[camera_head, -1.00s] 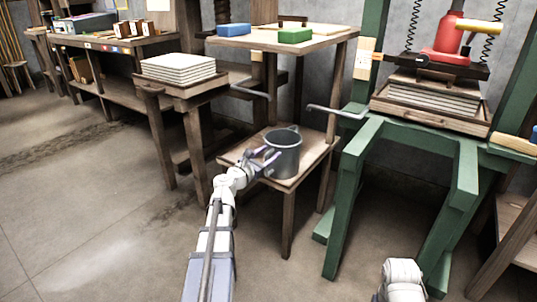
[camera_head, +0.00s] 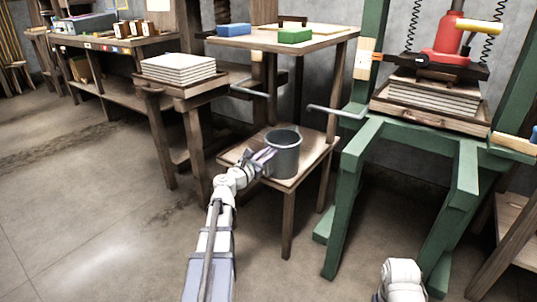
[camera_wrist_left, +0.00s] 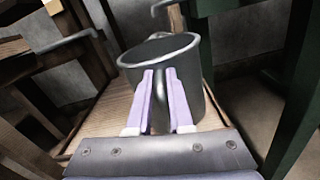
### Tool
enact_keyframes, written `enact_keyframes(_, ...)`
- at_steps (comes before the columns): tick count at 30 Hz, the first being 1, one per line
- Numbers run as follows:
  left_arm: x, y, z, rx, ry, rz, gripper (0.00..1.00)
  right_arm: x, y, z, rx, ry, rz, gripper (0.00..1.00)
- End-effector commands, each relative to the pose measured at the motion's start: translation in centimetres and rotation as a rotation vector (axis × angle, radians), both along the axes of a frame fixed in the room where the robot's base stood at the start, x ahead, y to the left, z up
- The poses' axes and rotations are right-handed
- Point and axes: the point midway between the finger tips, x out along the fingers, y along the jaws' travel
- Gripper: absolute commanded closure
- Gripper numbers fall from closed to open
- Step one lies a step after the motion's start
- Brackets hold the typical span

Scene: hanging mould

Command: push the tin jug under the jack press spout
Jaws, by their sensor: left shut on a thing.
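The tin jug (camera_head: 284,158), a dark grey open-topped can, stands upright on the low wooden shelf (camera_head: 311,156) of a small table. My left gripper (camera_head: 266,160) is at the jug's near left side, shut on its handle. In the left wrist view, the lilac fingers (camera_wrist_left: 159,100) close around the handle of the jug (camera_wrist_left: 188,58). The jack press (camera_head: 446,45) is red on a green frame. Its grey spout (camera_head: 335,111) sticks out to the left, above and right of the jug. My right gripper is out of view.
The table's top (camera_head: 330,37), with a blue block (camera_head: 234,30) and a green block (camera_head: 295,36), is above the shelf. Table legs and the green frame (camera_head: 345,200) flank the jug. Another grey rod (camera_head: 250,92) juts out at left. The floor in front is clear.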

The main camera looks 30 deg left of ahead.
Motion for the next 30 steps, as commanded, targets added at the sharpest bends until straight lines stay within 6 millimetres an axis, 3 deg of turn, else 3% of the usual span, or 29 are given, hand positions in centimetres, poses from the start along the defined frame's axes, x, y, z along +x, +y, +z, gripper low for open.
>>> enact_keyframes(11,0.4,-0.1,0.0,0.003,0.001,-0.002,1.0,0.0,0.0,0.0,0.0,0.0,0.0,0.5)
enact_keyframes(30,6.0,-0.5,0.0,0.003,0.001,-0.001,1.0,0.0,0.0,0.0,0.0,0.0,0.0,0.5)
